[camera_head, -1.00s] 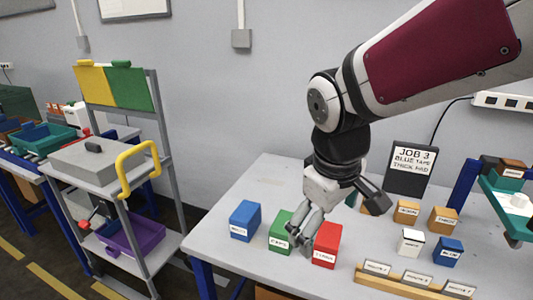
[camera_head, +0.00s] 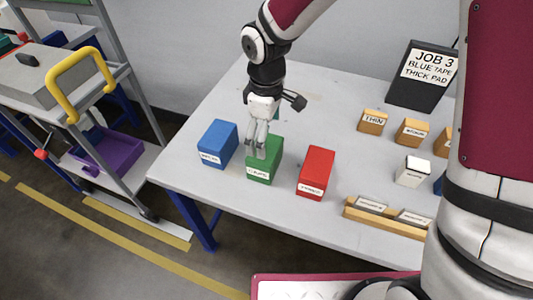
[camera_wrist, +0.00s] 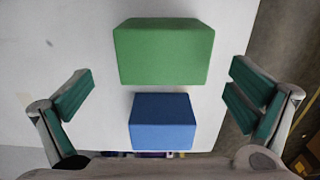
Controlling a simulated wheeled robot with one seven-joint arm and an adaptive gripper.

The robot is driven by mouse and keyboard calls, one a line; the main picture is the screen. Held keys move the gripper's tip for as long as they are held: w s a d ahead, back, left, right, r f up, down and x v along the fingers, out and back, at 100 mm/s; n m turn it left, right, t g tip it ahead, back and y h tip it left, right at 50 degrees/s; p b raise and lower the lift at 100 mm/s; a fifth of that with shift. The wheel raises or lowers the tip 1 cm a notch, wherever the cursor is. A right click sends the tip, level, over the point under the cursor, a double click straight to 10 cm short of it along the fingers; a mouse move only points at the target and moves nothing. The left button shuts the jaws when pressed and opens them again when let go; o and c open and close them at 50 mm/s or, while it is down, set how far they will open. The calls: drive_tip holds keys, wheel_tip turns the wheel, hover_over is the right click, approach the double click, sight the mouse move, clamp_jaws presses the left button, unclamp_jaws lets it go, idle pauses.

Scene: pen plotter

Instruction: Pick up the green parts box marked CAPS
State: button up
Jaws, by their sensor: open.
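The green parts box (camera_head: 265,171) stands upright on the grey table, between a blue box (camera_head: 218,144) and a red box (camera_head: 316,173). Its white front label is too small to read surely. My gripper (camera_head: 256,155) points down at the green box's top, its fingertips hiding part of it. In the wrist view my gripper (camera_wrist: 162,82) is open, its teal-padded fingers wide apart to the left and right. The green box (camera_wrist: 163,57) lies between the finger lines toward the top, with the blue box (camera_wrist: 162,122) below it. Neither finger visibly touches a box.
Small tan boxes (camera_head: 372,121) and a white box (camera_head: 413,171) stand to the right, behind a wooden label rail (camera_head: 385,218). A black job sign (camera_head: 421,95) stands at the back. A grey shelf cart (camera_head: 116,204) is left.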

drive_tip(key=f, duration=0.9)
drive_tip(key=shift+s+a, duration=0.15)
drive_tip(key=shift+s, duration=0.05)
drive_tip(key=shift+r, duration=0.1)
drive_tip(key=c, duration=1.1)
